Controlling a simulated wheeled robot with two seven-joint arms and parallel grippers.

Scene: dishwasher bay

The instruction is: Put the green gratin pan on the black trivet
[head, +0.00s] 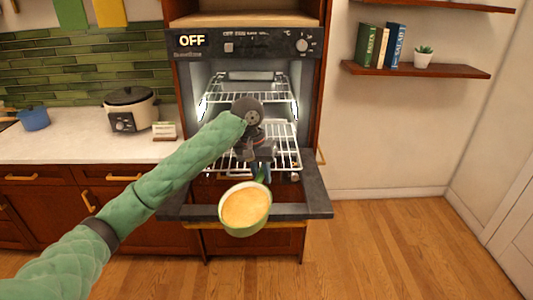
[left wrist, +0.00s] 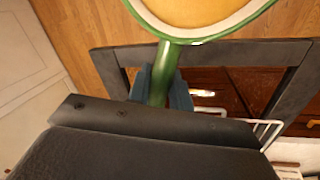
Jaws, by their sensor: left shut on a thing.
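The green gratin pan (head: 246,208) has an orange-yellow filling and a pale inner rim. In the head view it is in front of the oven, over the front edge of the open door. My left gripper (head: 262,172) is shut on the pan's green handle. The left wrist view shows the pan (left wrist: 200,35) at the top, with its handle between the blue fingers (left wrist: 163,88). My right gripper is in neither view. I see no black trivet in either view.
The oven door (head: 310,203) is folded down, and a wire rack (head: 285,137) extends inside the oven. A white counter (head: 60,148) on the left holds a cooker (head: 130,108), a small card (head: 164,131) and a blue pot (head: 33,117). The floor on the right is clear.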

